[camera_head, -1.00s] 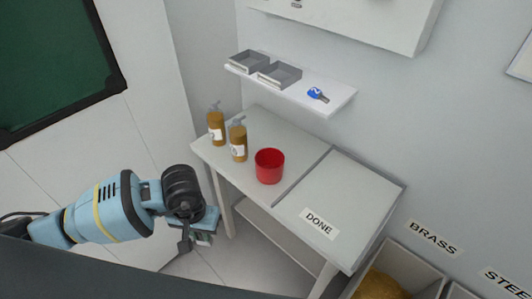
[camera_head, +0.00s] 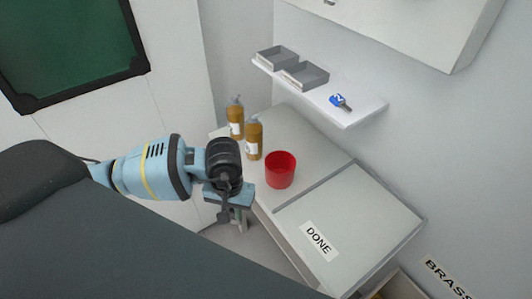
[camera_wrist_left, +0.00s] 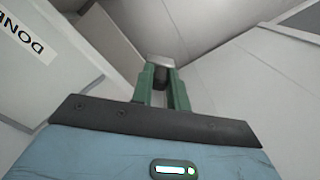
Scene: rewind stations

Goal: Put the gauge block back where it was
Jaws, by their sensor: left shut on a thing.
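My left gripper (camera_head: 238,218) hangs at the near left edge of the table, pointing down. In the left wrist view its green fingers (camera_wrist_left: 165,88) are shut on a small grey block (camera_wrist_left: 160,59), which I take to be the gauge block. The block shows at the fingertips, partly covered by them. In the head view I cannot make the block out clearly. My right gripper is not in view.
The table holds a red cup (camera_head: 281,170), two amber pump bottles (camera_head: 254,138), and a bare right-hand section with a DONE label (camera_head: 319,240). The wall shelf (camera_head: 345,112) above carries two grey trays (camera_head: 305,75) and a blue object (camera_head: 339,102). A BRASS bin stands lower right.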

